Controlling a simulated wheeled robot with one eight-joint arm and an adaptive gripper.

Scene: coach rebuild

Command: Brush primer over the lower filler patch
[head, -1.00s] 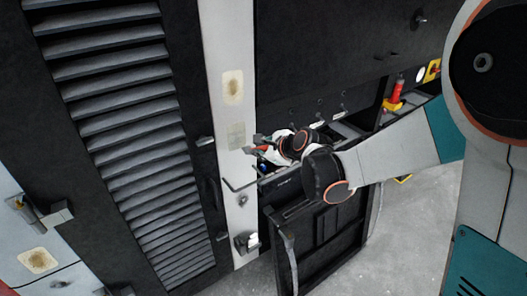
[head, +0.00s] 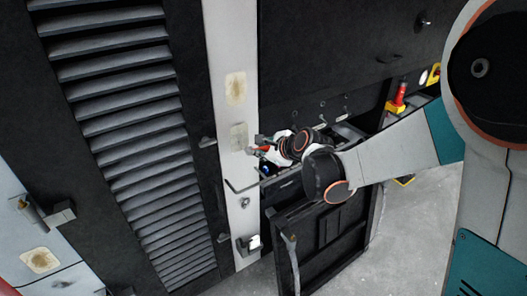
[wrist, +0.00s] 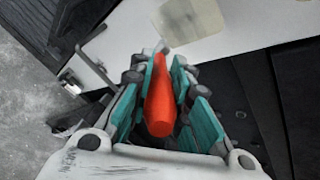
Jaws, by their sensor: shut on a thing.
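My gripper (head: 262,145) is shut on a red handle (wrist: 161,100), taken to be the brush; the handle lies between the teal finger pads in the wrist view. The brush's bristles cannot be made out. On the pale upright post, the lower, greyish filler patch (head: 239,137) is just left of my fingertips. It also shows in the wrist view (wrist: 190,20), beyond the fingers. Whether the brush touches it I cannot tell. The upper patch (head: 235,88), tan with a brown stain, is above it on the same post.
A dark louvred panel (head: 125,120) stands left of the post. A small bracket with a white item (head: 250,243) is low on the post. An open black door (head: 325,240) hangs below my arm. Another stained patch (head: 40,260) is at far left.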

